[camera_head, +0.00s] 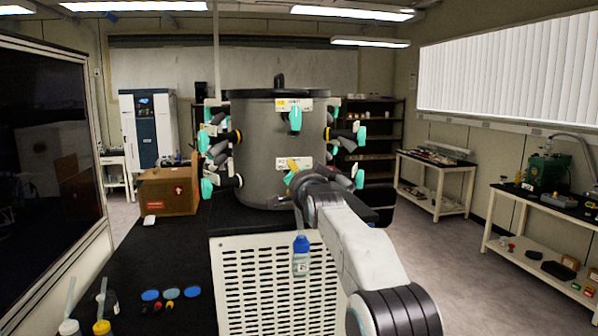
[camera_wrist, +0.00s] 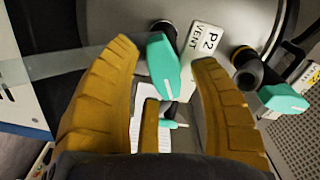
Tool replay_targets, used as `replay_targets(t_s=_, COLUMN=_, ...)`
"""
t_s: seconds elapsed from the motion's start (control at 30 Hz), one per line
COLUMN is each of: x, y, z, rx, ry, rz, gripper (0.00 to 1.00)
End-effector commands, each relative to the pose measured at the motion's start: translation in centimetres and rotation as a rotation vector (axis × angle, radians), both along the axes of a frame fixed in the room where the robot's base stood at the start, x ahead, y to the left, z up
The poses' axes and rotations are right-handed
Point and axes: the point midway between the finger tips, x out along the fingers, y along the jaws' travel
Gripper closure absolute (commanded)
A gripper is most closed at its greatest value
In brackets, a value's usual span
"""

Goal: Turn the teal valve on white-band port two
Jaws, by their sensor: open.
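The teal valve (camera_wrist: 163,66) beside the white label "P2 VENT" (camera_wrist: 203,40) shows in the wrist view, on a dark port stem. My gripper (camera_wrist: 166,60) is open, one brown finger on each side of this valve. The valve lies between the fingertips; I cannot tell whether they touch it. In the head view my gripper (camera_head: 296,174) is at the lower front of the grey drum (camera_head: 258,140), and my arm hides most of that port. A bit of teal (camera_head: 288,178) shows beside my gripper.
Another teal valve (camera_wrist: 283,97) on a neighbouring port is close right, beside a label with yellow. An upper front teal valve (camera_head: 295,118) is above my gripper, and more ring the drum. A blue-capped bottle (camera_head: 301,256) is below. A cardboard box (camera_head: 168,190) stands left.

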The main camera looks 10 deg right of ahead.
Motion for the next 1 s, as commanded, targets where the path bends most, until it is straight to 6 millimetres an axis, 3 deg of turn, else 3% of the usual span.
replay_targets(t_s=0.5, x=0.53, y=0.0, z=-0.03, rx=0.0, ry=0.0, rz=0.0, gripper=0.44)
replay_targets(t_s=1.0, x=0.52, y=0.0, z=0.0, rx=0.0, ry=0.0, rz=0.0, gripper=0.89)
